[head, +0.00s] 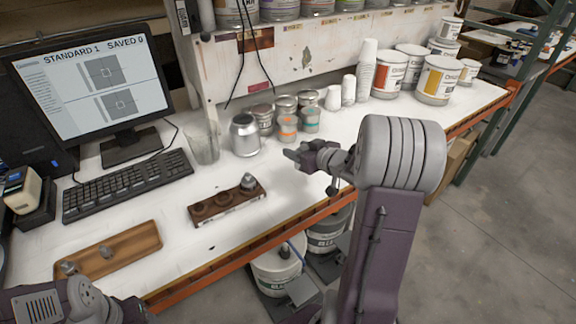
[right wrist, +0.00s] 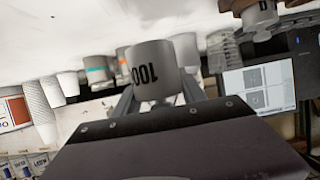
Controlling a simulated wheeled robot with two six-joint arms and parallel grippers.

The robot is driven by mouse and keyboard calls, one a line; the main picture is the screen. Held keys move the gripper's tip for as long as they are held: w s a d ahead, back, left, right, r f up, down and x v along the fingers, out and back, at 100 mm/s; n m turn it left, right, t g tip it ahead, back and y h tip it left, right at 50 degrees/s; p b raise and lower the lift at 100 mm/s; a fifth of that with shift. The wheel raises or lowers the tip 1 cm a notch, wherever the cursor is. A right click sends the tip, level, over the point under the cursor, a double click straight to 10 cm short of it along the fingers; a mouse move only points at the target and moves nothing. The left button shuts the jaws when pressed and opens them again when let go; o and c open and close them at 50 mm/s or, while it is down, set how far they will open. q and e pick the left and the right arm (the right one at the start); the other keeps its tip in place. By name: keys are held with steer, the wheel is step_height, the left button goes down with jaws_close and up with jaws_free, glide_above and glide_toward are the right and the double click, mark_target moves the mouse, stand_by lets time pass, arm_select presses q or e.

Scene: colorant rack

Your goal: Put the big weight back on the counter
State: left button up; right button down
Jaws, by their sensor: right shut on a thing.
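The big weight is a grey cylinder marked "100" (right wrist: 150,72), seen between my right fingers in the right wrist view. My right gripper (head: 296,154) is shut on it above the white counter (head: 300,195), right of the wooden block. In the head view the held weight is hard to make out at the fingertips. The right fingers also show in the right wrist view (right wrist: 158,97). My left arm enters at the bottom left of the head view, and its gripper is not in view.
A dark wooden block (head: 225,206) holds a smaller grey weight (head: 248,182). A lighter wooden board (head: 130,247) lies at the front left. A silver can (head: 245,136), glass beaker (head: 204,143), and small jars (head: 287,128) stand behind. Bare counter lies right of the block.

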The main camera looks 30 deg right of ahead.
steer(key=x, duration=0.6)
steer(key=shift+s+a+f+b, duration=0.1)
steer(key=shift+a+f+b, duration=0.2)
steer(key=shift+b, duration=0.1)
step_height(320, 180, down, 3)
steer(key=shift+s+f+b, duration=0.1)
steer(key=shift+f+b, duration=0.05)
steer(key=shift+b, duration=0.45)
steer(key=shift+f, duration=0.4)
steer(key=shift+r, duration=0.1)
steer(key=shift+f, duration=0.25)
steer(key=c, duration=0.7)
jaws_free()
steer(key=shift+o, duration=0.2)
